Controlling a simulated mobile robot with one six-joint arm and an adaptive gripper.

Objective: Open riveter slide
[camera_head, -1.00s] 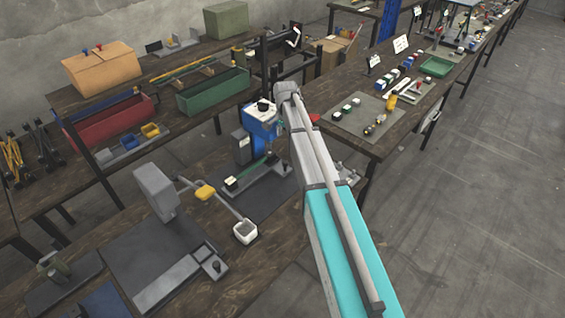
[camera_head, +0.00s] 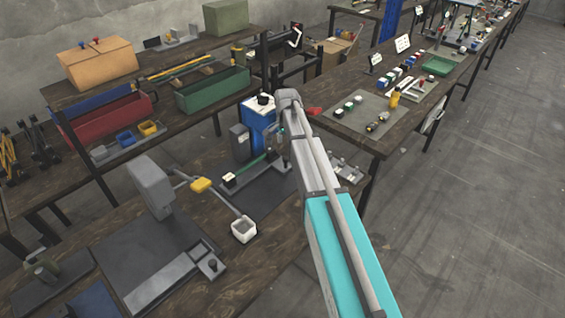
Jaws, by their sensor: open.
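A blue riveter press (camera_head: 259,118) with a white top and a black knob stands on the dark workbench, left of my arm's end. A green-edged slide bar (camera_head: 250,167) runs along its dark base toward a white-topped block (camera_head: 229,179). A grey press (camera_head: 149,187) stands nearer, with a grey slide rail (camera_head: 172,275) on its base plate. Which part is the riveter slide is not clear. My gripper (camera_head: 279,130) hangs below the arm's end, close to the right side of the blue press. It is open; its fingers are small and partly hidden, and I cannot tell whether they touch anything.
A red part (camera_head: 314,111) sits right of my wrist. A shelf with a green bin (camera_head: 212,91) stands behind. The floor (camera_head: 450,220) at right is clear.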

